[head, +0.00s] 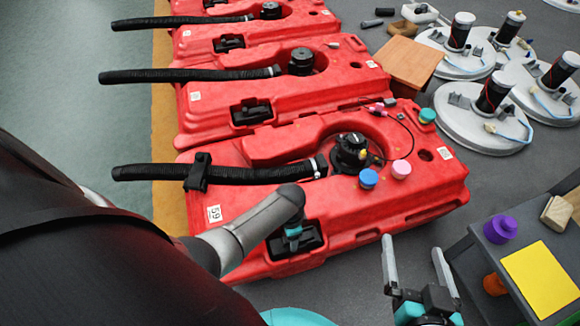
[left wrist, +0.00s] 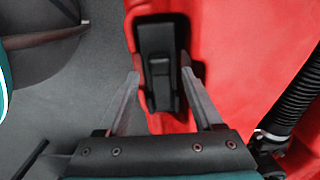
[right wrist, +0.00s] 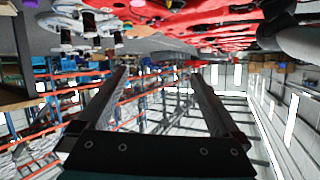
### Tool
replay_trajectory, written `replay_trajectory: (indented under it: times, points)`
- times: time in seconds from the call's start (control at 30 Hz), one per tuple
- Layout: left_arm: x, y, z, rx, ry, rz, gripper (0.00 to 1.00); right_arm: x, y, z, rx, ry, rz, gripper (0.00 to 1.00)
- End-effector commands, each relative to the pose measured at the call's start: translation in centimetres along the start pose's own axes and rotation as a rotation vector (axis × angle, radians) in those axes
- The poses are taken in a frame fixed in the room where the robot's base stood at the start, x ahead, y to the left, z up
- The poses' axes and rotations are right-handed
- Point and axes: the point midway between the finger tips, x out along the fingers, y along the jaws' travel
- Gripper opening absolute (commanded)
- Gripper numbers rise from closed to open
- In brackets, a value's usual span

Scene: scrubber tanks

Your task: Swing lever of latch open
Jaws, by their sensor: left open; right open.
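The black latch (head: 307,240) sits in a recess on the front side of the nearest red tank (head: 400,205). In the left wrist view the latch (left wrist: 158,40) lies lengthwise, with its lever (left wrist: 160,85) between the fingers. My left gripper (left wrist: 160,74) is open, one fingertip on each side of the lever; I cannot tell whether either touches it. In the head view my left arm covers part of the latch and the left fingers are mostly hidden. My right gripper (head: 412,246) is open and empty, in front of the tank's lower right edge.
A black hose (head: 240,174) runs along the tank top to a black cap (head: 350,152). Blue (head: 368,179) and pink (head: 401,169) knobs stand nearby. More red tanks are behind. A grey table (head: 475,270) with a purple part (head: 500,229) stands at right.

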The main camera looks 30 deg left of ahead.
Motion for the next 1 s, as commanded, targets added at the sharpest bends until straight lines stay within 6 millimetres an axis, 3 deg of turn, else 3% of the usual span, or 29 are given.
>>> replay_trajectory:
  times: [0.6,1.0]
  points:
    - [0.66,0.02,-0.03,0.000,0.000,0.000,0.68,-0.07,-0.81,-0.45,0.018,0.090,-0.021,1.00]
    - [0.66,0.03,-0.02,0.000,0.000,0.001,0.24,-0.06,-0.80,-0.43,0.017,0.089,-0.020,1.00]
